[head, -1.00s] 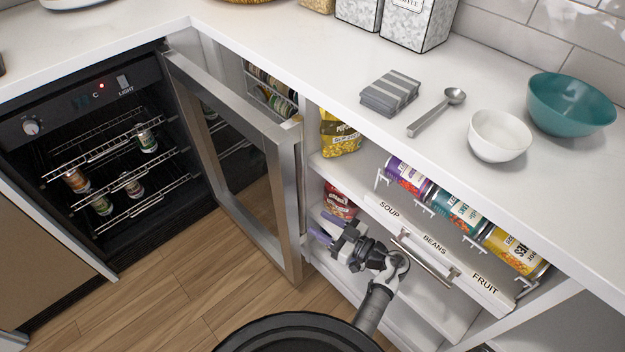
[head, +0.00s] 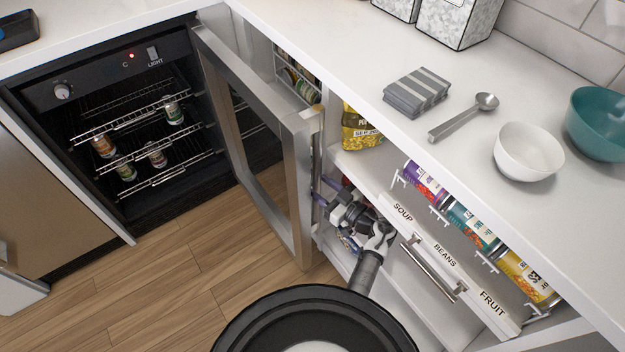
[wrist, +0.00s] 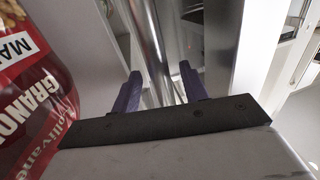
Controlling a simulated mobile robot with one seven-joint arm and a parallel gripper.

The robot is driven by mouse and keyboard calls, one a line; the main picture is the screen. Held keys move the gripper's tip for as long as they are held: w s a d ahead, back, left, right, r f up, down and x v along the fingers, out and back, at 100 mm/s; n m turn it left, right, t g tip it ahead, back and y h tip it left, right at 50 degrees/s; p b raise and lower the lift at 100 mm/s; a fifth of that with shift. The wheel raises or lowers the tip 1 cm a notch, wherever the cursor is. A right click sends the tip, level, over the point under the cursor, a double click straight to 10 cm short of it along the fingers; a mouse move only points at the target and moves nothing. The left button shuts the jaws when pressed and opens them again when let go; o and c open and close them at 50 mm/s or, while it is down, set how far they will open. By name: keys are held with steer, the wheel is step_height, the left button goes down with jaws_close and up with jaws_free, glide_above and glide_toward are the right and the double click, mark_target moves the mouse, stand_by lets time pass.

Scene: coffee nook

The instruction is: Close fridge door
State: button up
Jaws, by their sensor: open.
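The fridge (head: 84,95) stands at the left under the counter. Its glass door with a steel frame (head: 297,170) stands wide open, swung out in front of the shelf unit. My gripper (head: 325,192) is in the shelf opening just right of the door's outer edge, partly hidden in the head view. In the wrist view my gripper (wrist: 160,88) has its two dark purple fingers apart. A shiny vertical metal bar (wrist: 147,40) shows beyond and between them, probably part of the door. I cannot tell whether the fingers touch it.
A red granola bag (wrist: 30,100) is close beside my gripper. A pull-out rack (head: 440,258) of cans with a bar handle is right of my arm. Several jars stand inside the fridge. The wooden floor (head: 170,270) before the fridge is clear.

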steer(key=shift+x, duration=1.85)
jaws_close()
